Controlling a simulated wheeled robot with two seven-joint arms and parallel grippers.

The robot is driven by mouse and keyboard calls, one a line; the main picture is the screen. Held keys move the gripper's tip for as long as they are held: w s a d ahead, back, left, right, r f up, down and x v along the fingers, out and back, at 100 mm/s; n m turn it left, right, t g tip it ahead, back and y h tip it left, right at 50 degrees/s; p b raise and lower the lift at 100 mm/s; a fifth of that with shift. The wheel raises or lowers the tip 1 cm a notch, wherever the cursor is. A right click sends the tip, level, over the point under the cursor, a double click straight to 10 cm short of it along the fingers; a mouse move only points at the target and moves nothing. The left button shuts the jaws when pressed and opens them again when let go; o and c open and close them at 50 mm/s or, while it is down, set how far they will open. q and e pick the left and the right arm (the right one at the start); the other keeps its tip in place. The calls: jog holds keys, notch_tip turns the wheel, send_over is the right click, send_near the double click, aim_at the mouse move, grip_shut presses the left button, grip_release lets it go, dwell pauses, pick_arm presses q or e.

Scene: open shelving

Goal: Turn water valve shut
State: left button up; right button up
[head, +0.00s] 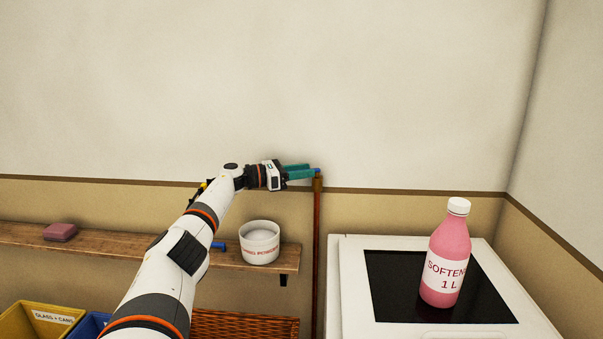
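A thin copper-brown pipe (317,250) runs up the wall between the shelf and the white appliance. A small blue piece, which looks like the valve handle (317,171), shows at its top. My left gripper (312,172) reaches in from the left, with its teal fingers pointing right. Their tips are right at the blue piece and partly hide it. I cannot tell whether the fingers touch it or are closed on it. My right gripper is not in view.
A wooden shelf (25,236) holds a reddish block (60,232) and a white tub (260,243). A pink softener bottle (449,255) stands upright on the white appliance (350,300). Yellow (30,322) and blue (92,325) bins and a wicker basket (245,325) are below.

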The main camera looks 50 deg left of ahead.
pick_arm(q)
notch_tip(320, 180, up, 10)
jog(key=shift+f+p, duration=0.1)
jog(key=shift+p, duration=0.3)
dwell(0.3)
